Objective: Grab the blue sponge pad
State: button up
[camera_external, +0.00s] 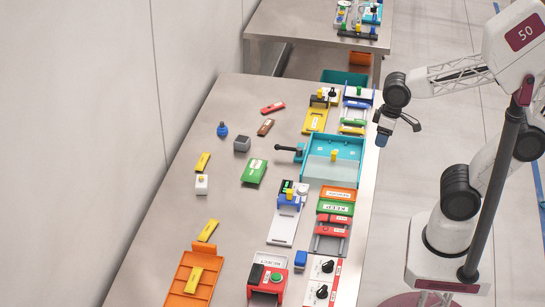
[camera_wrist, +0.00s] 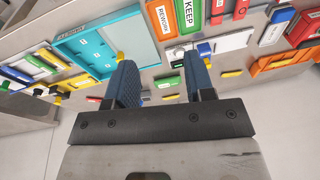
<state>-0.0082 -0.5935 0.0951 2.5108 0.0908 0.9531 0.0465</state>
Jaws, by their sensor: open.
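A small blue block (camera_external: 300,259) lies on the table near the front, beside the red box; it looks most like the blue sponge pad, but I cannot tell its material. A rounded blue piece with a knob (camera_external: 222,129) stands farther back on the left. My gripper (camera_external: 384,137) is raised at the table's right edge, well away from both. In the wrist view my gripper (camera_wrist: 161,72) has its two dark blue fingers spread apart, with nothing held between them. A blue block (camera_wrist: 281,15) shows at the upper right there; I cannot tell if it is the same one.
A teal tray (camera_external: 309,170) with a black handle stands left of my gripper. The green KEEP sign (camera_external: 335,208), red box (camera_external: 267,281) and orange tray (camera_external: 179,300) are nearer the front. A second table (camera_external: 290,20) stands behind.

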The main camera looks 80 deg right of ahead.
jog(key=w+a+f+m+g+y, duration=0.2)
jog(key=w+a+f+m+y, duration=0.3)
jog(key=a, duration=0.4)
jog(key=w+a+f+m+g+y, duration=0.25)
jog(key=w+a+f, duration=0.3)
jog(key=a, duration=0.35)
jog(key=m+t+y, duration=0.2)
jog(key=m+y, duration=0.3)
jog(key=m, duration=0.4)
send_near(301, 255)
jog(key=shift+s+a, duration=0.45)
jog(key=shift+a, duration=0.4)
jog(key=shift+w+a+f+m+t, duration=0.25)
jog(key=shift+w+a+f, duration=0.1)
jog(key=shift+f, duration=0.2)
jog(key=shift+x, duration=1.25)
jog(key=shift+a, duration=0.1)
jog(key=shift+x, duration=2.5)
jog(key=c, duration=0.7)
